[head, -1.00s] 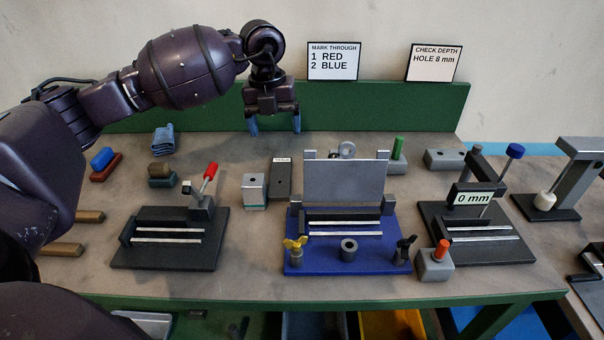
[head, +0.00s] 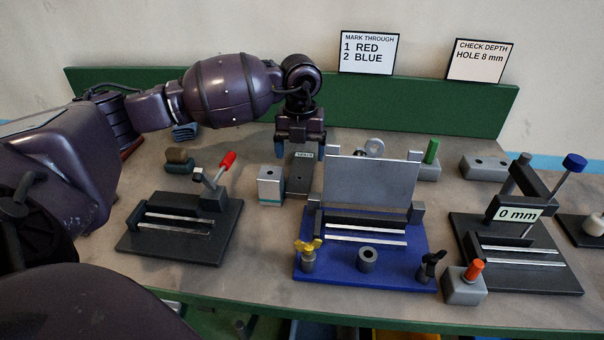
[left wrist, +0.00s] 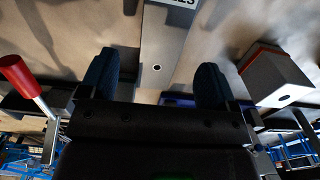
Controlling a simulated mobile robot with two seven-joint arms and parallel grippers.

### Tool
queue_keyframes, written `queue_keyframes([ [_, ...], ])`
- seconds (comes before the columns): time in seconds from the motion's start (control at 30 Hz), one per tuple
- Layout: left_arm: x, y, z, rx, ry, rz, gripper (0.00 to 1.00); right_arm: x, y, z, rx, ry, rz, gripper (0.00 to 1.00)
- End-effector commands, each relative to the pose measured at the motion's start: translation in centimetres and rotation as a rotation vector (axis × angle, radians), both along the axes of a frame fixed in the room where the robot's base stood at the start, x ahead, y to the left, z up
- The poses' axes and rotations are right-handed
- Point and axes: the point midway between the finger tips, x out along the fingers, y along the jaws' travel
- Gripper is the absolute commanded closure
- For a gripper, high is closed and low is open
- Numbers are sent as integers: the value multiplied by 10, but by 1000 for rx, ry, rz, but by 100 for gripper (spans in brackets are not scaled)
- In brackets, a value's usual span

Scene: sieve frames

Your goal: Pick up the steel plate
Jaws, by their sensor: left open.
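A silvery rectangular plate (head: 370,182) stands upright, slightly tilted, at the back of the blue fixture (head: 388,262). Left of it a flat grey plate (head: 301,179) with a small hole and a white label lies on the bench. My left gripper (head: 299,151) is open and empty, over the far, labelled end of the flat plate, fingers pointing down. In the left wrist view the flat plate (left wrist: 161,40) shows between the two dark-blue fingers (left wrist: 157,82), with clear space on both sides. It appears apart from the fingers. My right gripper is not in view.
A pale block (head: 270,186) with a teal stripe stands close left of the flat plate. A dark fixture with a red-handled lever (head: 227,160) is further left. Another dark fixture (head: 515,255) is at right. The green back panel (head: 430,105) rises behind.

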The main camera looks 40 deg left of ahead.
Motion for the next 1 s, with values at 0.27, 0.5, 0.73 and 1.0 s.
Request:
queue_keyframes([
  [0.27, 2, -1, -41, -1, 7, 0, 17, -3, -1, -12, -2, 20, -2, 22],
  [0.5, 3, -1, -41, 0, 1, 0, 17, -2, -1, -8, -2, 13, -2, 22],
  [0.73, 3, -1, -41, 0, 1, 0, 49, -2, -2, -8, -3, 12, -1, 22],
  [1.0, 3, -1, -41, 1, 3, 0, 91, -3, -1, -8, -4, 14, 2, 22],
])
